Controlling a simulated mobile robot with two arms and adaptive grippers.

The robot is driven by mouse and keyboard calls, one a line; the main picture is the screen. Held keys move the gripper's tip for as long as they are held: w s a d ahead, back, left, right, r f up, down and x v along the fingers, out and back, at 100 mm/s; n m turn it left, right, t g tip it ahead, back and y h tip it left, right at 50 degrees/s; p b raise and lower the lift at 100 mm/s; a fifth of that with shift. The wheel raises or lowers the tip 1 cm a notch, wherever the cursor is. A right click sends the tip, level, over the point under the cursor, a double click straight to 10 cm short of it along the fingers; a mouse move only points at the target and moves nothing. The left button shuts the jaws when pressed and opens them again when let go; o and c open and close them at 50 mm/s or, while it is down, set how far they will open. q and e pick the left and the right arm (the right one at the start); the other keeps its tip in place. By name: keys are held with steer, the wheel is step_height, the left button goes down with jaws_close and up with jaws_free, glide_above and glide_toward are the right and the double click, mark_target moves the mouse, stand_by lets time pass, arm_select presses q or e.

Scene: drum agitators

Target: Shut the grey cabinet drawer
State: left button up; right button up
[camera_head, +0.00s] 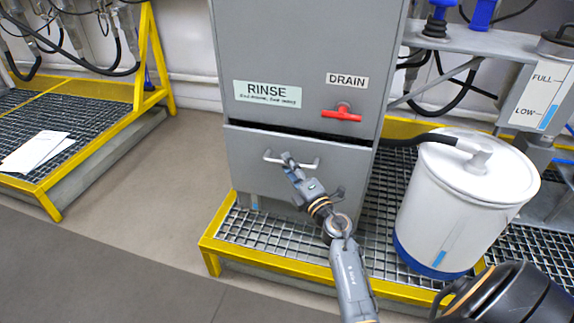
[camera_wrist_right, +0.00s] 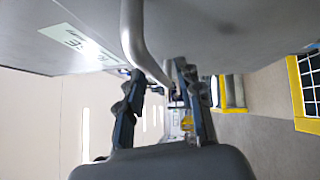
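The grey cabinet drawer (camera_head: 239,165) is in the lower part of the grey cabinet (camera_head: 300,50). A dark gap along its top edge shows that it stands slightly open. Its metal bar handle (camera_head: 308,164) is on the drawer front. My right gripper (camera_head: 287,158) is at the left part of this handle. In the right wrist view the handle (camera_wrist_right: 134,32) runs down between the fingertips of my right gripper (camera_wrist_right: 157,72). Whether the fingers press on it is unclear. My left gripper is not in view.
A red drain lever (camera_head: 341,114) sits on the cabinet above the drawer. A white drum (camera_head: 455,200) with a black hose stands to the right on a yellow-edged grating (camera_head: 270,227). Papers (camera_head: 37,151) lie on another grating at left. The floor between the gratings is clear.

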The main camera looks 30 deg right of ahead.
mark_target(292, 155)
steer(key=shift+w+r, duration=0.15)
steer(key=shift+w, duration=0.6)
jaws_close()
steer(key=w+d, duration=0.2)
steer(key=d, duration=0.1)
steer(key=shift+w+d, duration=0.2)
steer(key=shift+w, duration=0.15)
steer(key=shift+r, duration=0.1)
steer(key=shift+c, duration=1.5)
jaws_free()
steer(key=o, duration=0.3)
steer(key=shift+w, duration=0.1)
